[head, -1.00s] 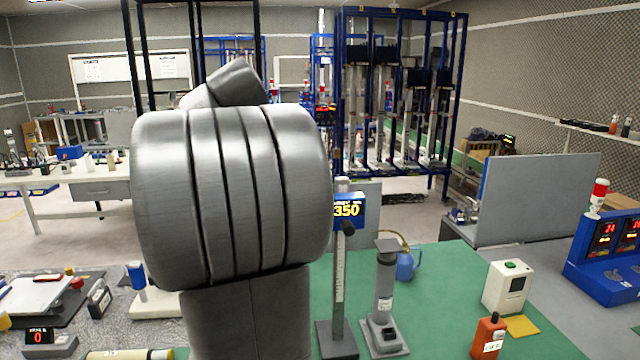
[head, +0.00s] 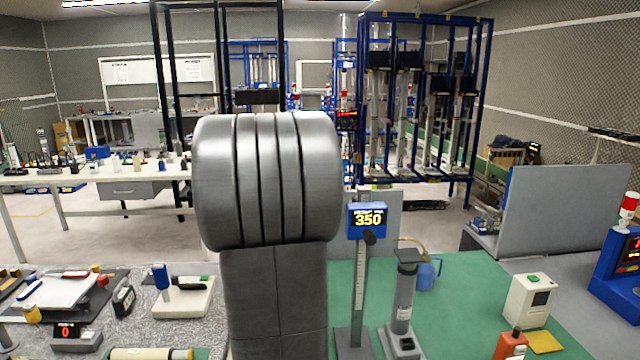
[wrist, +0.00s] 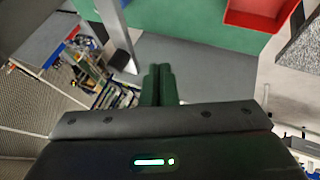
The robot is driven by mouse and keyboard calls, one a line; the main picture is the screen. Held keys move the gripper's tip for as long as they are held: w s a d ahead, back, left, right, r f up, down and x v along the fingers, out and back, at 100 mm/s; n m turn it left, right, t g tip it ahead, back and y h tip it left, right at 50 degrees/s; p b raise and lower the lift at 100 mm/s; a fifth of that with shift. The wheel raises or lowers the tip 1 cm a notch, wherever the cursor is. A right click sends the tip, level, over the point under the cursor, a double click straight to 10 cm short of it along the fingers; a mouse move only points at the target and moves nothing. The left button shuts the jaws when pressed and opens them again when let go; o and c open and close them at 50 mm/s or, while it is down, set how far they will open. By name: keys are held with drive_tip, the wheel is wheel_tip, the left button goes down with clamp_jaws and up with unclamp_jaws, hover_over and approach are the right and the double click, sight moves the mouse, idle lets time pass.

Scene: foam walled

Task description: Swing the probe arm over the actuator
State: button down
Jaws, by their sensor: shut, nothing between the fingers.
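The height stand (head: 357,295) has a scale on its upright column and a blue display (head: 368,217) reading 350. A short dark arm with a round end (head: 369,238), apparently the probe arm, juts toward me just below the display. The likely actuator, a grey cylinder (head: 404,298) with a flat square top, stands upright on its base just right of the stand. The arm's end looks beside the cylinder, not above it. My gripper (wrist: 158,72) shows in the wrist view, shut and empty, its fingers together. In the head view my arm's links hide it.
A blue jug (head: 426,274), a white box with a green button (head: 528,300) and an orange bottle (head: 510,345) stand on the green mat (head: 470,290). A grey partition (head: 565,220) stands behind. A red tray (wrist: 262,14) shows in the wrist view.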

drive_tip(key=shift+w+d+r+p, duration=0.1)
drive_tip(key=shift+w+d+p, duration=0.1)
drive_tip(key=shift+d, duration=0.75)
drive_tip(key=shift+w+d+r+p, duration=0.1)
drive_tip(key=shift+d+p, duration=0.1)
drive_tip(key=shift+d, duration=0.7)
